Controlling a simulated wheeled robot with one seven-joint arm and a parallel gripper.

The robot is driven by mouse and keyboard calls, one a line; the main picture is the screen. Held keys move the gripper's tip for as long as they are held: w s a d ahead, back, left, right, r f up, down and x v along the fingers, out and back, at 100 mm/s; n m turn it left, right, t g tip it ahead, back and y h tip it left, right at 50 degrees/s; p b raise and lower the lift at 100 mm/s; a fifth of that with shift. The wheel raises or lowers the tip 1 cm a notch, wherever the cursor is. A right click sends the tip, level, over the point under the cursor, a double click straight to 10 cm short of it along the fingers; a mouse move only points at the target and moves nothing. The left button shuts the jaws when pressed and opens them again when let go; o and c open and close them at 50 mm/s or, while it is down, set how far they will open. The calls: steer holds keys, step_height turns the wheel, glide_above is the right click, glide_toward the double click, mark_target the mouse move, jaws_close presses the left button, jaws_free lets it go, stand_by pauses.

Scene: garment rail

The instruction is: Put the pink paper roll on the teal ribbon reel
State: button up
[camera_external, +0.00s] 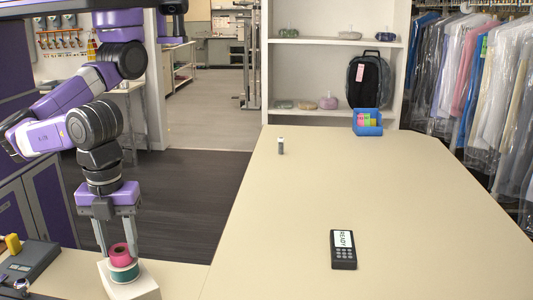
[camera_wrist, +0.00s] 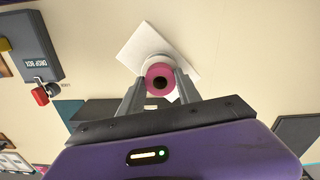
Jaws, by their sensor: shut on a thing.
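The pink paper roll (camera_external: 120,252) is held upright between the fingers of my gripper (camera_external: 118,254). The teal ribbon reel (camera_external: 124,272) is directly below it, on a white block (camera_external: 143,289). The roll looks lined up over the reel; I cannot tell whether it rests on it or hangs just above. In the wrist view, the pink roll (camera_wrist: 151,72) shows its dark centre hole between the two fingers of my gripper (camera_wrist: 159,84). The reel's teal side is hidden there; the white block (camera_wrist: 140,42) shows behind the roll.
A dark grey drop box (camera_wrist: 35,45) is beside the block. A black handheld device (camera_external: 343,250), a small capped bottle (camera_external: 280,146) and a blue bin (camera_external: 367,122) stand on the long table (camera_external: 300,210). Most of the table is clear.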

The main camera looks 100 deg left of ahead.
mark_target(121, 249)
steer(key=o, duration=1.3)
steer(key=shift+f, duration=0.1)
steer(key=shift+o, duration=0.2)
step_height(121, 249, up, 12)
steer(key=b, duration=0.1)
steer(key=shift+w, duration=0.1)
